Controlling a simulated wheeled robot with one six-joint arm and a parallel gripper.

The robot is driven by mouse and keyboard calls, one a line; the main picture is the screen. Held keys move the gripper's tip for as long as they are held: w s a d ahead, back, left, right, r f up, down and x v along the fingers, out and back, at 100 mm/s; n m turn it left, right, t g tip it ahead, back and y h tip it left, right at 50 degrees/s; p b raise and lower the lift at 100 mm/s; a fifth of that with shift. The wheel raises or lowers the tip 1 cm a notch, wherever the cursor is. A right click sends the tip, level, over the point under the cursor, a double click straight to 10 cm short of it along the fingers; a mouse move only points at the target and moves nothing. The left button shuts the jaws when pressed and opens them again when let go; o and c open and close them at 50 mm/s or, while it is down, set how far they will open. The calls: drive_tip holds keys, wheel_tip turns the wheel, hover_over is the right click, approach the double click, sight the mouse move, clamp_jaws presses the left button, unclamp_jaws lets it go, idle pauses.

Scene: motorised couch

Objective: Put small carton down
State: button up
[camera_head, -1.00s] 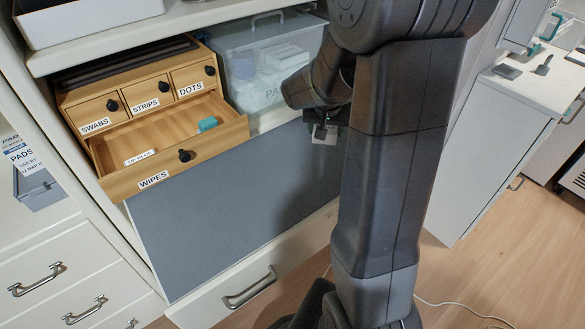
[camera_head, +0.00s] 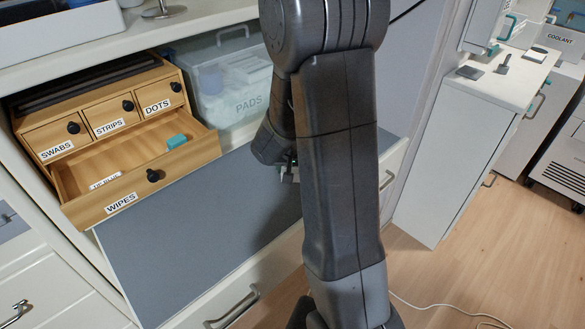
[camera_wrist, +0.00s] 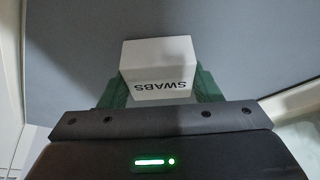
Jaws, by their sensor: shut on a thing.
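The small carton (camera_wrist: 158,62) is white and marked SWABS, with the lettering upside down in the wrist view. My gripper (camera_wrist: 160,88) is shut on it, a green finger on each side. In the head view my gripper (camera_head: 287,172) hangs in front of the grey panel, mostly hidden behind my arm. The carton cannot be made out clearly in the head view. In the wrist view a plain grey surface fills the space beyond the carton, and the carton's distance from it cannot be told.
A wooden drawer unit (camera_head: 100,85) has its WIPES drawer (camera_head: 130,195) pulled open, with a teal item (camera_head: 177,141) inside. A clear PADS bin (camera_head: 228,85) stands beside it. A white counter (camera_head: 490,90) is at the right. Wooden floor (camera_head: 450,275) lies open.

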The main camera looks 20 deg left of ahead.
drive_tip(key=o, duration=0.6)
drive_tip(key=shift+f, duration=0.1)
drive_tip(key=shift+c, duration=0.2)
drive_tip(key=o, duration=0.4)
drive_tip(key=shift+r, duration=0.3)
drive_tip(key=p+v, duration=0.1)
drive_tip(key=v, duration=1)
drive_tip(key=shift+s+r+p, duration=0.25)
drive_tip(key=shift+r+p, duration=0.1)
drive_tip(key=shift+p, duration=0.05)
